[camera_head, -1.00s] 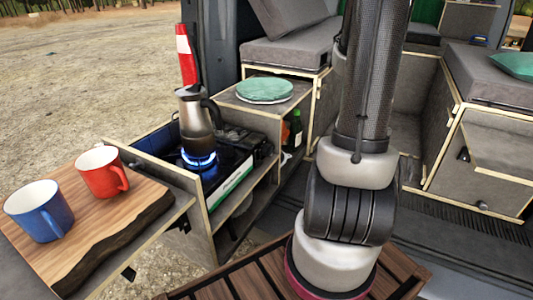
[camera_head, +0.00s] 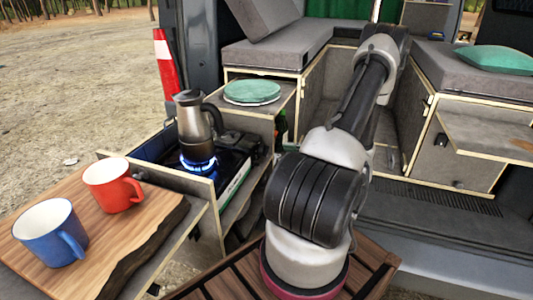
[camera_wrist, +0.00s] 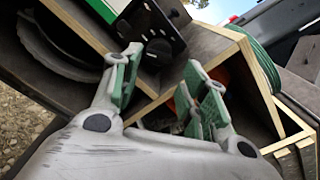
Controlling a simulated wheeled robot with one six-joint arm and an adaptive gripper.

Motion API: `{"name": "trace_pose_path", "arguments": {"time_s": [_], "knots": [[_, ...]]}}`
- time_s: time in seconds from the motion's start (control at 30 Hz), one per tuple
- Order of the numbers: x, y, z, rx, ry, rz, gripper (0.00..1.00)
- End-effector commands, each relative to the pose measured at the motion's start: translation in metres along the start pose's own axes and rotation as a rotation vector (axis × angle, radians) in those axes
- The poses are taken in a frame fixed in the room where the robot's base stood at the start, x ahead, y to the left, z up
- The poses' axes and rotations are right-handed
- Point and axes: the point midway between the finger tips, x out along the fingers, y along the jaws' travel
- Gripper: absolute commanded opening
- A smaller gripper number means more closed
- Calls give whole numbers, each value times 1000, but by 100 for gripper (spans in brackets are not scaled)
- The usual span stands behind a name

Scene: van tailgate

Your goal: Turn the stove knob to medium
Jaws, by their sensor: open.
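The stove (camera_head: 235,170) sits on the pull-out counter with a blue flame lit (camera_head: 198,163) under a metal moka pot (camera_head: 192,118). In the wrist view, a dark round knob (camera_wrist: 158,52) is on the stove's black end panel (camera_wrist: 150,22). I cannot read its setting. My gripper (camera_wrist: 162,82) is open, its green-padded fingers spread with the knob beyond the gap between them. The fingers appear apart from the knob. My gripper is not visible in the head view, and I cannot make out the knob there.
A red mug (camera_head: 112,185) and a blue mug (camera_head: 50,232) stand on a wooden board (camera_head: 125,245) at left. A green plate (camera_head: 252,91) lies on the cabinet behind the stove. Wooden shelf edges (camera_wrist: 255,75) are close to the fingers at right in the wrist view.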

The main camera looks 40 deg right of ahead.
Motion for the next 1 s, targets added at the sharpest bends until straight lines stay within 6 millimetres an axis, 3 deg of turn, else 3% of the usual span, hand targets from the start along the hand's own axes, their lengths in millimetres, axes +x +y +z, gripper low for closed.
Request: {"name": "trace_pose_path", "arguments": {"time_s": [0.4, 0.77, 0.93, 1.0], "knots": [[63, 2, 1, 2, -1, 6, 44], [70, 2, 0, 2, 0, 6, 44], [70, 2, 0, 2, 0, 6, 13], [70, 2, 0, 2, 0, 6, 10]]}}
